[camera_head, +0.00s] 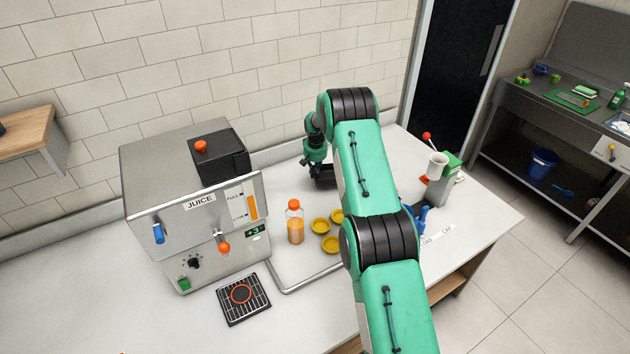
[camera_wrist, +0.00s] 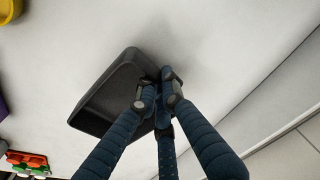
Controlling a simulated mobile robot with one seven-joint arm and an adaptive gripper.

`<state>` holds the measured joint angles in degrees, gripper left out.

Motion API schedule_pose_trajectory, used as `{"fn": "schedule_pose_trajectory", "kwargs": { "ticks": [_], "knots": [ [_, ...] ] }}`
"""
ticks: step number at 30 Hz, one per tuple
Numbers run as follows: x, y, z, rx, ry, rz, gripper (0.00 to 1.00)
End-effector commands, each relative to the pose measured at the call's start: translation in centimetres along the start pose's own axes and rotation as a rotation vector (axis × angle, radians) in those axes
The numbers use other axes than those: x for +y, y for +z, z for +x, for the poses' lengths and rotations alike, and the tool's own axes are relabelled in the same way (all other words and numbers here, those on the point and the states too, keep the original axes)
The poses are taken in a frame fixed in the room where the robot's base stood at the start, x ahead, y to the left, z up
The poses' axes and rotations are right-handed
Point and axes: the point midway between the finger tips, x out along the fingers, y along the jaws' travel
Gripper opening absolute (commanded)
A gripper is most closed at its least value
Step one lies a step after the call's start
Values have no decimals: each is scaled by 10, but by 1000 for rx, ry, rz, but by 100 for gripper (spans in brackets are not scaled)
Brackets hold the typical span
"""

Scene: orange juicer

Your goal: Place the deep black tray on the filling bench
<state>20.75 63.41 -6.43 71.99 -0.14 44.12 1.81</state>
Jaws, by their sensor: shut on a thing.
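The deep black tray (camera_wrist: 112,88) fills the middle of the wrist view, with its walls and hollow inside showing. My gripper (camera_wrist: 160,88) has its blue fingers closed on the tray's right wall. In the head view my gripper (camera_head: 317,158) is at the back of the white bench (camera_head: 400,150), near the tiled wall, and my arm hides part of it. The dark tray (camera_head: 325,178) shows only in part below it. I cannot tell whether the tray rests on the surface or is just above it.
A steel juice machine (camera_head: 195,225) stands left. A juice bottle (camera_head: 295,222) and yellow caps (camera_head: 320,226) stand on a tray or mat in the middle. A capping device (camera_head: 442,180) stands right. A black grate (camera_head: 243,299) lies in front.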

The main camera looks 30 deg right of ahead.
Motion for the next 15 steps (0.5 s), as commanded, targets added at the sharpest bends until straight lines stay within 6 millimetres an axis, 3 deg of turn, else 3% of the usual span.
{"fn": "schedule_pose_trajectory", "kwargs": {
  "ticks": [5, 15],
  "knots": [
    [0, 0, 2, 0, 0, 0, 0],
    [0, 4, 32, -1, 0, 0, 0]
  ]
}}
